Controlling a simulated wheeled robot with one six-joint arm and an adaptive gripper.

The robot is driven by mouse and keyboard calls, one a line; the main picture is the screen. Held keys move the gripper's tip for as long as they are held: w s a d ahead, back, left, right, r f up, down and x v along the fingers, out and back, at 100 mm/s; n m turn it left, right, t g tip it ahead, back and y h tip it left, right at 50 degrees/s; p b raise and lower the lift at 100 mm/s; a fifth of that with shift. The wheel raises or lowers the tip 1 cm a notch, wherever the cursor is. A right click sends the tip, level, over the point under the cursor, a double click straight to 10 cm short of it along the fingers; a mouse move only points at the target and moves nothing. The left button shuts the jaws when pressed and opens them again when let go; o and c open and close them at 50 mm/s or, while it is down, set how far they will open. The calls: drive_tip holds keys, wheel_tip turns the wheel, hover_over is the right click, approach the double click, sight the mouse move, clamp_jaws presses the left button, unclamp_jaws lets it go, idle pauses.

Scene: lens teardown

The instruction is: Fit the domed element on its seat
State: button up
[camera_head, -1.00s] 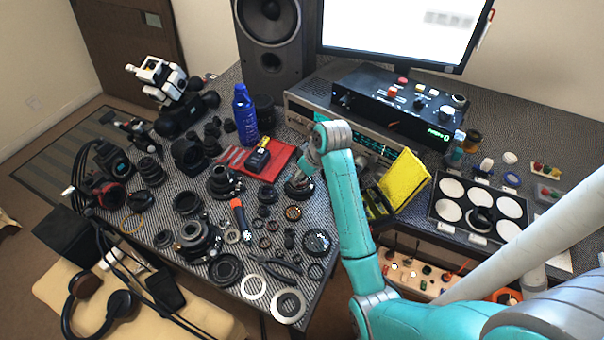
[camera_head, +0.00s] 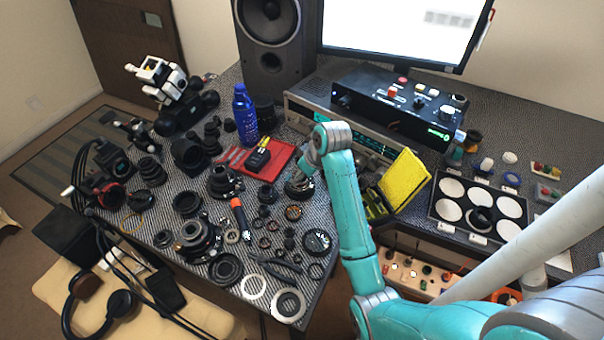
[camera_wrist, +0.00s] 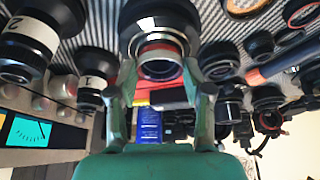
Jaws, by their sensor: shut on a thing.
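My gripper (camera_wrist: 160,66) is shut on a small round glass element (camera_wrist: 160,70) with a pale metallic rim, taken to be the domed element, held between the two fingertips in the wrist view. A dark round lens barrel (camera_wrist: 160,14) stands directly beyond it. The element overlaps the barrel's opening in the picture; I cannot tell whether it touches the seat inside. In the head view the same barrel (camera_head: 296,189) is on the table below my wrist, and the fingertips and element are mostly hidden by my arm.
A red tray (camera_head: 278,166) with a black-and-yellow item lies left of the barrel. A blue bottle (camera_head: 244,115) stands behind. Several lens parts and rings crowd the table in front. A yellow pad (camera_head: 404,180) leans at the right, and an amplifier (camera_head: 370,142) stands behind.

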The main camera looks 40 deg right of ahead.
drive_tip(key=o, duration=1.2)
drive_tip(key=o, duration=0.3)
drive_tip(key=shift+o, duration=0.2)
drive_tip(key=shift+r, duration=3.5)
